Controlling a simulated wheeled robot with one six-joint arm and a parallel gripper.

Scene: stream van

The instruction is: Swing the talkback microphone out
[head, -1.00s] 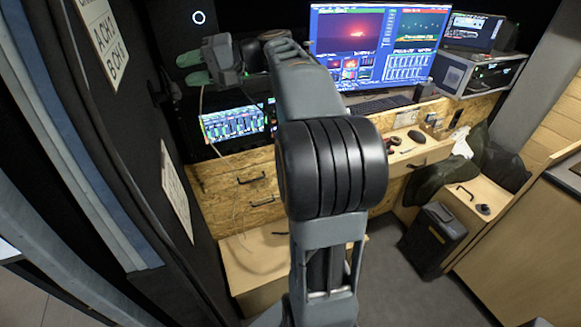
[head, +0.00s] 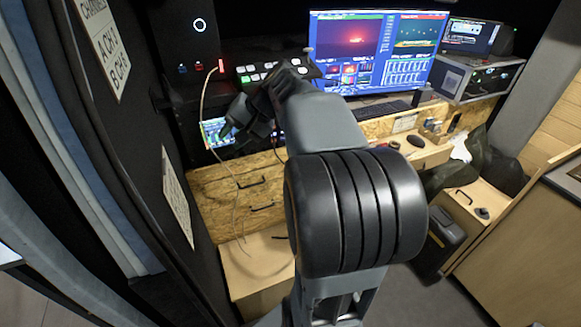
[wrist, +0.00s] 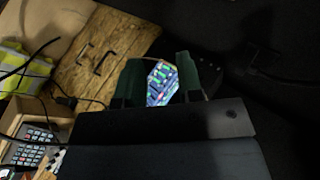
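I cannot make out a talkback microphone for certain in either view. My gripper (head: 230,131) is in front of the lit mixer screen (head: 214,131), below the switcher panel with pale buttons (head: 262,72). In the wrist view my gripper (wrist: 160,76) shows two dark green fingers apart, with nothing held between them. The lit mixer screen (wrist: 161,84) shows through the gap, behind the fingers. My arm hides part of the desk in the head view.
A thin pale cable (head: 205,92) hangs from a red-lit point on the black rack, left of my gripper. Wooden drawers (head: 250,195) stand below. A large monitor (head: 375,50) and keyboard (head: 375,110) are to the right. A dark panel (head: 120,160) rises close on the left.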

